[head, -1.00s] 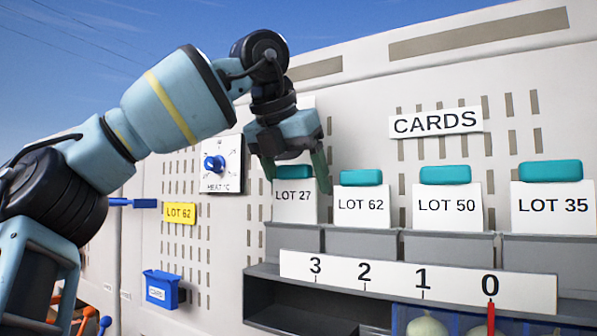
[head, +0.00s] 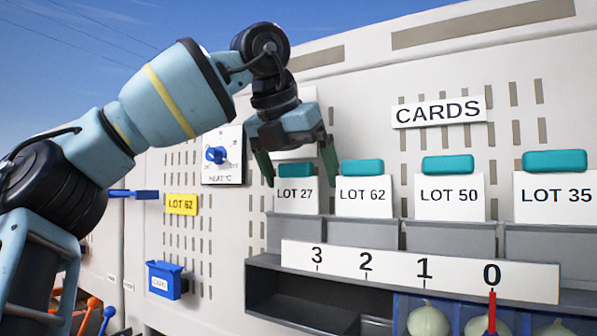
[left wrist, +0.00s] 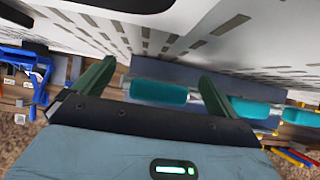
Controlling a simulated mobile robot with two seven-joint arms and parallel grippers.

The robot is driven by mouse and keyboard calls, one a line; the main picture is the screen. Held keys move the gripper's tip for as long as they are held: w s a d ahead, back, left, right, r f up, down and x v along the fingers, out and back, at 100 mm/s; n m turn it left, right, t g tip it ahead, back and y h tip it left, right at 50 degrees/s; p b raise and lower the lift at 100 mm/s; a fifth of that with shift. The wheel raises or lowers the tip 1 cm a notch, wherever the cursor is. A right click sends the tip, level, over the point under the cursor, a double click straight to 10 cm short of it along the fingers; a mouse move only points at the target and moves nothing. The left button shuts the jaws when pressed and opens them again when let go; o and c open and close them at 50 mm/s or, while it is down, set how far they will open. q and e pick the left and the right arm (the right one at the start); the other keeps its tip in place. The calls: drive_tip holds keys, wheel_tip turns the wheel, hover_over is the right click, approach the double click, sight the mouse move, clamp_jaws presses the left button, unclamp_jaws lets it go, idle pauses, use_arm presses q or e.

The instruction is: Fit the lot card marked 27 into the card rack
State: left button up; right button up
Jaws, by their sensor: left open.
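The white card marked LOT 27 (head: 295,198) stands upright in the leftmost grey holder (head: 293,233), with a teal grip (head: 297,169) on top. My left gripper (head: 299,178) is open, pointing down, with one finger on each side of this grip. The fingers look apart from it; their exact depth from the wall is hard to tell. In the left wrist view a teal grip (left wrist: 158,92) shows between the two fingers. A blue box (head: 163,281) with a small label that seems to read CARDS hangs on the wall at lower left. My right gripper is out of view.
Cards LOT 62 (head: 363,197), LOT 50 (head: 449,197) and LOT 35 (head: 556,198) stand to the right. A yellow LOT 62 plate (head: 181,205) and a heat dial (head: 222,156) are on the wall. A numbered shelf (head: 420,270) juts out below.

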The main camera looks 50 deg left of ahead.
use_arm(q)
drive_tip(key=v, duration=0.8)
drive_tip(key=shift+f, duration=0.15)
idle(0.4)
